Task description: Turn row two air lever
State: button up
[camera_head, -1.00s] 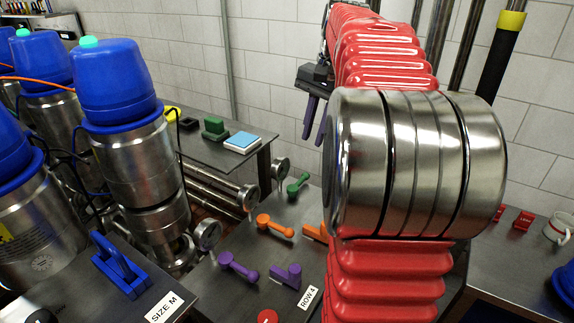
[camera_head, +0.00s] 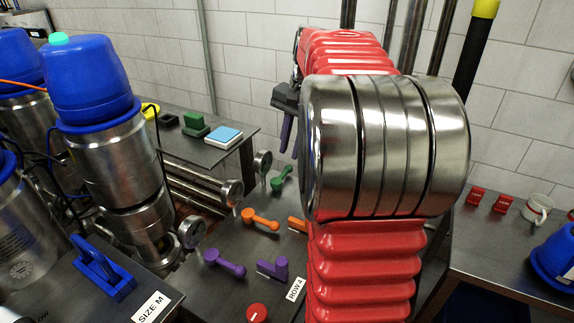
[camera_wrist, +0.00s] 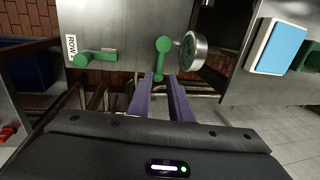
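A green lever with a round knob (camera_head: 282,178) lies on the dark metal panel (camera_head: 215,290), beside a round gauge (camera_head: 263,162). In the wrist view this green lever (camera_wrist: 162,58) is just beyond my gripper (camera_wrist: 160,80), beside its gauge (camera_wrist: 193,50). A second green handle (camera_wrist: 97,57) is to its left, next to a label reading ROW (camera_wrist: 71,46); I cannot read its number. My gripper's two purple fingers are apart, with the lever's near end around the gap between their tips; I cannot tell contact. In the head view my gripper (camera_head: 286,133) is partly hidden by my arm.
Orange (camera_head: 260,220) and purple (camera_head: 225,264) levers sit nearer, with ROW 4 (camera_head: 296,289) labelled by the purple ones. Steel canisters with blue caps (camera_head: 88,80) crowd the left. A blue-topped block (camera_wrist: 276,45) is at right in the wrist view.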

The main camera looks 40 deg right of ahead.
aim_at(285, 171)
jog(key=f, duration=0.2)
jog(key=w+f, duration=0.1)
jog(key=f, duration=0.4)
jog(key=shift+w+a, duration=0.15)
jog(key=shift+a, duration=0.1)
jog(key=shift+r, duration=0.1)
jog(key=shift+c, duration=0.6)
grip_shut()
jog(key=shift+w, duration=0.1)
